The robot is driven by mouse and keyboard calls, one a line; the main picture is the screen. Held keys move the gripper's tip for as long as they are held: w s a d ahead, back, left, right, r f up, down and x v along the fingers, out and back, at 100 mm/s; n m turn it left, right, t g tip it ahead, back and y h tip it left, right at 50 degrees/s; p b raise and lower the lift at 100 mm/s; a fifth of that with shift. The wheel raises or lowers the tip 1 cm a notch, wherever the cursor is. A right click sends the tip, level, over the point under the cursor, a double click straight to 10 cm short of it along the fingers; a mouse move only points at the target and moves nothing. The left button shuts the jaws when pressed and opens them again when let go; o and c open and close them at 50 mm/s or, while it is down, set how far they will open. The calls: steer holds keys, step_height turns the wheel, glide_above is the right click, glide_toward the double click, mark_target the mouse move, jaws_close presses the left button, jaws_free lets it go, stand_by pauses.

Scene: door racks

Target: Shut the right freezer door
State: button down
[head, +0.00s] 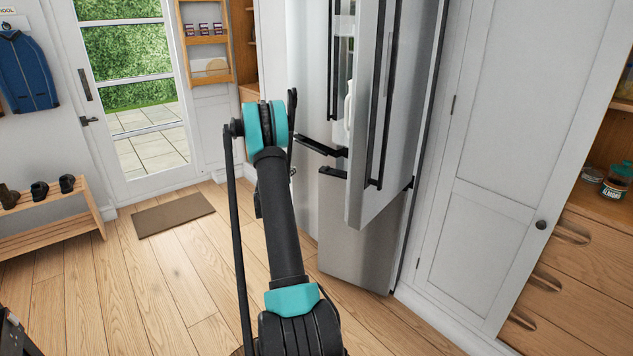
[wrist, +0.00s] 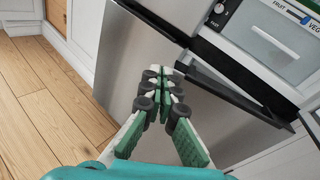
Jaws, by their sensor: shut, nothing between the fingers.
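The right freezer door (head: 358,240) is a stainless panel low on the fridge in the head view, with a black handle (head: 333,172) along its top edge. It appears to stand slightly forward of the left side, ajar. In the wrist view the door (wrist: 222,128) and its slanted black handle (wrist: 235,95) are to the right. My gripper (wrist: 168,84) is shut and empty, with its tips in front of the stainless fronts. I cannot tell whether it touches them. In the head view my arm hides the gripper.
The upper right fridge door (head: 385,130) is swung open above the freezer. A labelled drawer (wrist: 278,48) shows inside the fridge. A white cabinet (head: 490,200) stands to the right. The wooden floor (head: 150,285) is clear to the left, with a mat (head: 172,214) near the glass door.

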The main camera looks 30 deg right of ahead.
steer(key=s+d+f+m+g, duration=0.2)
steer(key=d+f+m+g, duration=0.15)
steer(key=f, duration=0.45)
glide_toward(320, 178)
steer(key=shift+m+t, duration=0.25)
steer(key=shift+m, duration=0.1)
steer(key=x, duration=0.5)
steer(key=shift+s+d+f, duration=0.1)
steer(key=shift+s+f, duration=0.05)
steer(key=shift+f, duration=0.25)
steer(key=shift+w+d, duration=0.35)
steer(key=shift+d, duration=0.25)
